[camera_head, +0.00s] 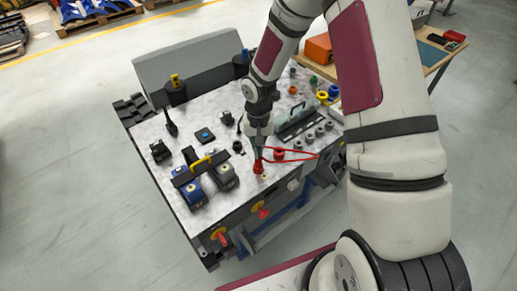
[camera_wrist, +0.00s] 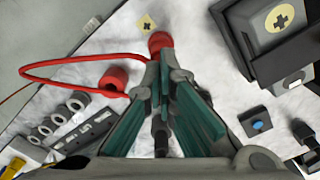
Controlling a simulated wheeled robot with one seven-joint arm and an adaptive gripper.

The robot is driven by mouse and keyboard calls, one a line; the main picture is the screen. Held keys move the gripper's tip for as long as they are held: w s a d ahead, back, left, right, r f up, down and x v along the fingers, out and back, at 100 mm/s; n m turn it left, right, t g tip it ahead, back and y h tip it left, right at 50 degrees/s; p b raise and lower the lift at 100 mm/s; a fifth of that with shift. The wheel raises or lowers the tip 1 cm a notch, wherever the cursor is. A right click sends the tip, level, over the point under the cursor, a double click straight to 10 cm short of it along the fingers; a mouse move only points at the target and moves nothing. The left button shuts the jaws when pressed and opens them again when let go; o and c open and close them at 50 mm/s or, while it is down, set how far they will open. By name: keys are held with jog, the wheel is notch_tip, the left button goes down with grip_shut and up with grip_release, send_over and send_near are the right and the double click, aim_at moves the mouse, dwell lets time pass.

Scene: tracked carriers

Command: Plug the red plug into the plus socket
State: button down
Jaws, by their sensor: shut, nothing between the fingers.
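My gripper (camera_head: 259,150) points down over the table, its green-lined fingers closed together with nothing between them. In the wrist view its fingertips (camera_wrist: 166,62) are right beside a round red piece (camera_wrist: 159,42), which also shows just under the gripper in the head view (camera_head: 259,167). A small yellow tag with a dark plus (camera_wrist: 147,24) lies next to this piece. A red cable (camera_wrist: 70,62) loops left from near the fingertips. Whether the red piece is the socket alone or has the plug seated in it, I cannot tell; the fingers hide part of it.
A second red cylinder (camera_wrist: 115,78) with a dark hole stands to the left, also seen in the head view (camera_head: 279,154). Several grey rings (camera_wrist: 62,115) stand beyond it. A dark block with a plus disc (camera_wrist: 283,18) and a blue button (camera_wrist: 257,125) are to the right.

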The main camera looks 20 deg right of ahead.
notch_tip(320, 180, up, 14)
dwell(0.6)
jog(key=shift+f, duration=0.15)
